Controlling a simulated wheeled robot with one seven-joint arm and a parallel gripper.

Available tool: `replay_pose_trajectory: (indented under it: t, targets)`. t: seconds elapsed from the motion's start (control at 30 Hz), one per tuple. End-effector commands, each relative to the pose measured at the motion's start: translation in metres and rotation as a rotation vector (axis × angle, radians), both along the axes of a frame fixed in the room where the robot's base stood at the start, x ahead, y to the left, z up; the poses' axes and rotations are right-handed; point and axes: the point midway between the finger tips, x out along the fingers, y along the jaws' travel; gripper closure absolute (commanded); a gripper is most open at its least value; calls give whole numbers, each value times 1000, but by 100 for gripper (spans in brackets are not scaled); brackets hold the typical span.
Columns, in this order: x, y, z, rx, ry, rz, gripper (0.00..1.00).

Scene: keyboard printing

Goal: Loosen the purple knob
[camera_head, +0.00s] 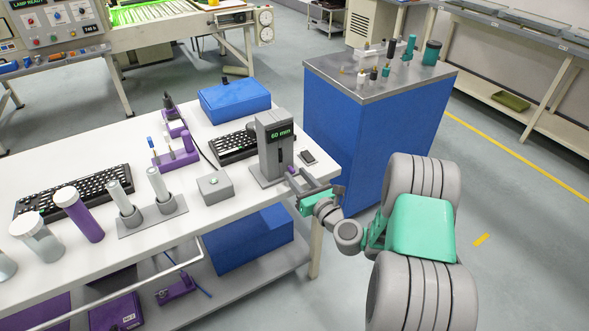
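A grey device with a green "60 mm" display (274,145) stands near the right end of the white table. A small purple spot, which may be the purple knob (292,169), shows low at the device's right side. It is tiny and partly covered by my gripper. My gripper (296,181) is at the table's right edge, with its fingers pointing left toward the device's base. The fingertips are close to the purple spot. I cannot tell whether they touch it or how far apart they are.
A small dark object (307,157) lies right of the device. A keyboard (233,147), a blue case (234,101) and a grey box with a button (215,187) are near it on the table (239,205). A blue cabinet (375,133) stands close behind my arm.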

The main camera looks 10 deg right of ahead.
Motion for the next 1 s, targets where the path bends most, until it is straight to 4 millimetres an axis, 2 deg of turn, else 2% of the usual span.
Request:
replay_pose_trajectory:
  t: [0.13,0.4,0.83,1.0]
  targets:
    - [17,6,0,-1,0,2,64]
    - [20,7,0,-2,0,0,64]
    - [19,7,0,-3,0,1,98]
    - [19,6,0,-3,0,1,100]
